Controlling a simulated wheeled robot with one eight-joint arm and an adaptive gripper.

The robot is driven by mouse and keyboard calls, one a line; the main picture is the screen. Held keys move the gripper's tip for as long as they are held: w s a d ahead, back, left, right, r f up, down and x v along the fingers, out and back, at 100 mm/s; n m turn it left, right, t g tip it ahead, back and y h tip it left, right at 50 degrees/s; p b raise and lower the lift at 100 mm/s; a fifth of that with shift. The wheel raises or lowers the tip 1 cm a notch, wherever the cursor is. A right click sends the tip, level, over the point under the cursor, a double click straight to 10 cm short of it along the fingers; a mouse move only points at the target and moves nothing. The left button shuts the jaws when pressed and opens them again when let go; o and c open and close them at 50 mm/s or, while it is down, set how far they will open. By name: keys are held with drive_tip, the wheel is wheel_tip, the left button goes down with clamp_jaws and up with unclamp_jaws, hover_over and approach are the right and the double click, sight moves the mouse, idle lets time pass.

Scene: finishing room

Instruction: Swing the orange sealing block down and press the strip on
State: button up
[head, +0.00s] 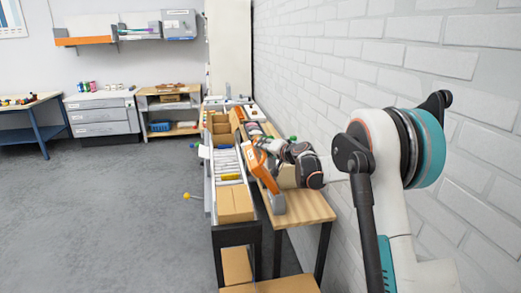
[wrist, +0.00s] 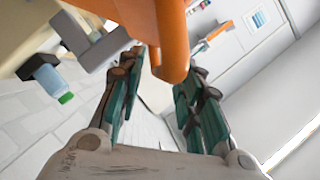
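The orange sealing block (head: 262,166) stands tilted over the right side of the roller conveyor in the head view. In the wrist view its rounded orange end (wrist: 172,62) lies between and just beyond my fingertips. My gripper (wrist: 160,85) has its two teal fingers apart, one on each side of the orange end; I cannot tell whether either touches it. In the head view my gripper (head: 276,150) is close beside the block and partly hidden by my arm. A closed carton (head: 236,204) sits at the conveyor's near end. I cannot make out the strip.
The roller conveyor (head: 228,163) carries more cartons (head: 220,126) farther back. A wooden table (head: 303,207) adjoins its right side, close to the white brick wall (head: 330,65). A yellow knob (head: 187,196) sticks out left. The floor on the left is clear.

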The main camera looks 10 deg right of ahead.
drive_tip(key=shift+x, duration=1.55)
clamp_jaws()
drive_tip(key=shift+a, duration=0.15)
